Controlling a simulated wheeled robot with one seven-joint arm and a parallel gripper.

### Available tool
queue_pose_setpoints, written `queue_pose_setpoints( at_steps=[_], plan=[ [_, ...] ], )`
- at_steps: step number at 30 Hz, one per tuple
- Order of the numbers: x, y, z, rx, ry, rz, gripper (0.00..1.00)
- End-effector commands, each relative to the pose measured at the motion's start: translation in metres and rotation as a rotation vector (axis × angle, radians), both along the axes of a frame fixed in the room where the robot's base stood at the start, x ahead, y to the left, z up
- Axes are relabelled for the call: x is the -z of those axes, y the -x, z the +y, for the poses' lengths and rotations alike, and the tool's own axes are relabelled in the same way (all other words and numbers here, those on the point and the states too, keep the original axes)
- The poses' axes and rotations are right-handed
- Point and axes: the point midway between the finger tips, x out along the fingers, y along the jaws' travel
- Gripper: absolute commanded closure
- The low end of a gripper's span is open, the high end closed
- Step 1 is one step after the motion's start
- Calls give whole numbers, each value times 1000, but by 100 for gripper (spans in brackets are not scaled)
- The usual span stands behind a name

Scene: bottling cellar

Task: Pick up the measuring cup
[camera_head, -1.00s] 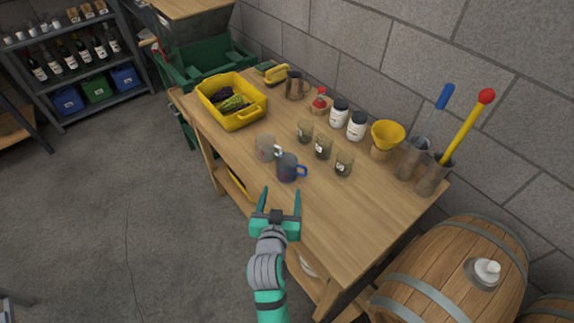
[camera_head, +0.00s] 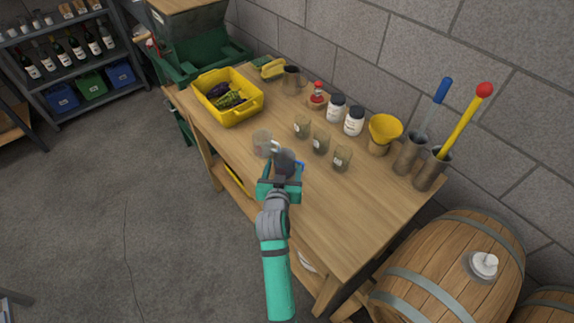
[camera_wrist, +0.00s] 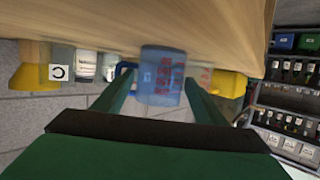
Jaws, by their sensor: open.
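A blue-tinted see-through measuring cup (camera_wrist: 162,76) with red printed marks stands upright on the wooden table (camera_head: 345,222). In the head view this cup (camera_head: 286,158) looks dark, with a bit of its blue handle showing at the right; my gripper hides its lower part. My gripper (camera_wrist: 158,88) is open, with one finger on each side of the cup in the wrist view. I cannot tell whether either finger touches it. A clearer cup (camera_head: 262,143) with a pale handle stands just left of it; in the wrist view it shows red marks (camera_wrist: 205,76).
Several small glasses (camera_head: 320,144) stand right of the cups. Behind are two white jars (camera_head: 354,121), a yellow funnel (camera_head: 385,130) and a dark metal jug (camera_head: 291,80). A yellow bin (camera_head: 229,116) holds grapes at the left. The table's front right is clear.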

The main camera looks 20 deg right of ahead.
Motion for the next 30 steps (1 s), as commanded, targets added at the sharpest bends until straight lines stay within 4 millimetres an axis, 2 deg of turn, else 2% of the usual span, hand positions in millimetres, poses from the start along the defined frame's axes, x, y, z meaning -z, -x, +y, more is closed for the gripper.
queue_pose_setpoints(
  at_steps=[8,9,13,23,30],
  plan=[
    [1,-3,-4,3,0,-1,35],
    [1,-3,-5,4,1,-1,37],
    [1,-3,-5,5,0,0,67],
    [0,-3,-5,4,1,-1,67],
    [-14,-4,-2,0,1,-4,67]
  ],
)
